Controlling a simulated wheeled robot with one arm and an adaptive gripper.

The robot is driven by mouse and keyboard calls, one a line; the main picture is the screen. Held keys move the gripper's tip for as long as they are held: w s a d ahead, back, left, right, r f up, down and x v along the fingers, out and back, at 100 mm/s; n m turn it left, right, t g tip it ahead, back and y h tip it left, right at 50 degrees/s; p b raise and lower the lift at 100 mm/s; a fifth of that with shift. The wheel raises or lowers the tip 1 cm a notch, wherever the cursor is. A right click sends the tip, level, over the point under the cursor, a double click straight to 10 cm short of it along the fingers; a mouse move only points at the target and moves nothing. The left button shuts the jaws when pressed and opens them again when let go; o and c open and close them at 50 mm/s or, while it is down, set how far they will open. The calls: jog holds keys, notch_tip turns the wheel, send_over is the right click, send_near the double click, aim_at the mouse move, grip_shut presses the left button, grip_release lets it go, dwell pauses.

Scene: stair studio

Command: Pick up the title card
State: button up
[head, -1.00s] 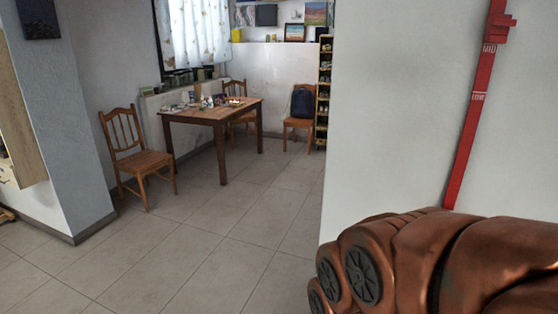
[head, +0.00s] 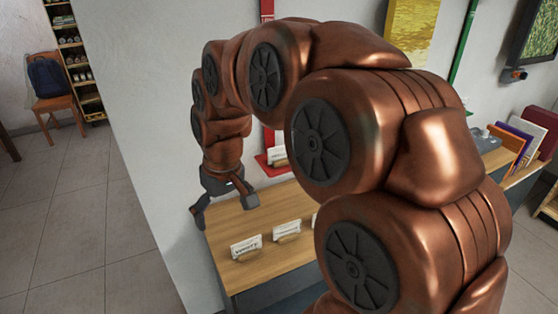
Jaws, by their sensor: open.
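Several white cards stand in small wooden holders on a wooden table (head: 262,277). One card (head: 246,246) is at the front left, with dark lettering too small to read surely. A second card (head: 287,229) stands to its right, and a third (head: 314,220) is partly hidden by my arm. Another card (head: 278,154) stands on a red ledge at the wall. I cannot tell which is the title card. My gripper (head: 225,205) is open and empty, pointing down near the table's left edge, beyond the front left card and apart from it.
My arm hides the table's middle. At right are upright books or folders (head: 522,140), a green strip (head: 464,55) on the wall and framed pictures. A chair with a backpack (head: 47,80) and a shelf stand far left; the floor there is clear.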

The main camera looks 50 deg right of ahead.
jog(key=w+d+r+m+t, duration=0.1)
jog(key=w+d, duration=0.3)
jog(key=d, duration=0.2)
jog(key=w+d+r+t, duration=0.1)
jog(key=w+d, duration=0.3)
jog(key=d, duration=0.3)
jog(key=m+t+h+b, duration=0.1)
jog(key=m+h+b, duration=0.1)
send_near(281, 146)
jog(key=a+x, duration=0.1)
jog(key=x, duration=0.4)
jog(key=shift+w+d+f, duration=0.15)
jog(key=shift+w+d, duration=0.1)
jog(key=shift+d, duration=0.35)
jog(key=shift+w+d+f+p, duration=0.1)
jog(key=shift+f+p, duration=0.2)
jog(key=shift+p+x, duration=1.05)
jog(key=shift+x, duration=2.4)
jog(key=c, duration=0.7)
jog(key=shift+r, duration=0.1)
